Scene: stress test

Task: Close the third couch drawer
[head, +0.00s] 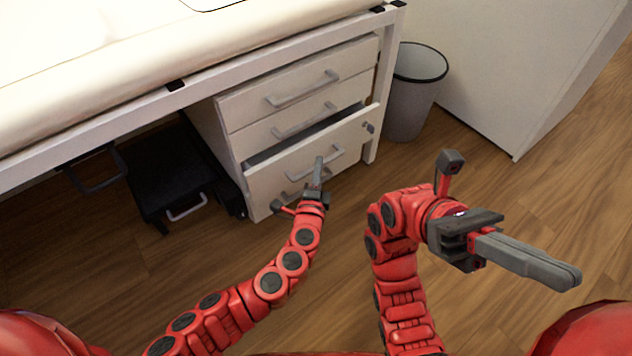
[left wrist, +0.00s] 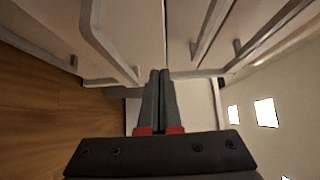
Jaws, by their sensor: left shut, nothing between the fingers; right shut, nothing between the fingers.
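The white drawer unit (head: 232,128) stands under the couch with its grey-handled drawers facing me. The third drawer (head: 346,136) down is partly pulled out, and a dark gap shows behind its front's top edge. The drawers above it look shut. My left gripper (head: 319,160) is shut and empty, its tips by the third drawer's handle (head: 335,153); I cannot tell whether they touch. In the left wrist view the shut fingers (left wrist: 160,74) point between handles and pale drawer fronts. My right gripper (head: 576,278) is shut and empty, over the floor at the right.
The couch (head: 130,62) with its white frame lies above the drawers. A grey bin (head: 408,112) stands right of the unit, beside a white cabinet (head: 500,75). A black step stool (head: 165,180) is under the couch at left. Wooden floor in front is clear.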

